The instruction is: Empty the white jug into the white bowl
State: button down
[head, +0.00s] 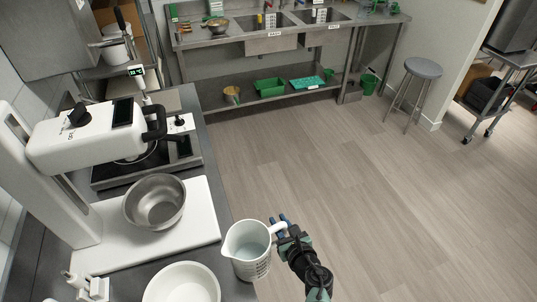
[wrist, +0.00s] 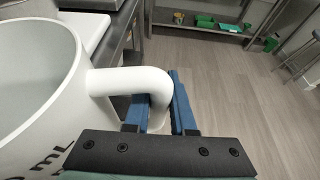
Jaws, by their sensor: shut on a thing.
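The white jug (head: 247,247) is upright at the counter's right edge in the head view, with dark markings on its side. It fills the left of the wrist view (wrist: 40,95). What it holds is unclear; the part of its inside in the wrist view looks pale and bare. My gripper (head: 281,228) is to the right of the jug, its blue fingers (wrist: 160,105) shut on the jug's handle (wrist: 135,82). The white bowl (head: 182,284) stands on the counter to the lower left of the jug, cut off by the frame bottom. Its visible inside looks empty.
A steel bowl (head: 155,201) sits on the white base of a white machine (head: 88,138) on the counter behind. A small white fitting (head: 85,284) stands left of the white bowl. The floor (head: 350,190) right of the counter is clear. A stool (head: 419,75) stands far off.

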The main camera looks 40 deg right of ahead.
jog(key=shift+n+h, duration=0.7)
jog(key=shift+n, duration=0.2)
jog(key=shift+a+r+p, duration=0.25)
jog(key=shift+a+r, duration=0.1)
jog(key=shift+r, duration=0.3)
jog(key=shift+a+r+p, duration=0.25)
jog(key=shift+a+r, duration=0.15)
jog(key=shift+r, duration=0.3)
jog(key=shift+a+r+p, duration=0.25)
jog(key=shift+a+r, duration=0.1)
jog(key=shift+r, duration=0.3)
jog(key=shift+w+a+r+n+h+p, duration=0.1)
jog(key=shift+a+r+n+h+p, duration=0.4)
jog(key=shift+a+r, duration=0.6)
jog(key=shift+d, duration=0.1)
jog(key=shift+w+a+r+n+t+h, duration=0.1)
jog(key=shift+a+r+n+t+h, duration=0.05)
jog(key=shift+a+r+n, duration=0.4)
jog(key=shift+w+a+r+n+t+h, duration=0.15)
jog(key=shift+a+r+n, duration=0.1)
jog(key=shift+a+r, duration=0.35)
jog(key=shift+s+a+f, duration=0.1)
jog(key=shift+a, duration=0.1)
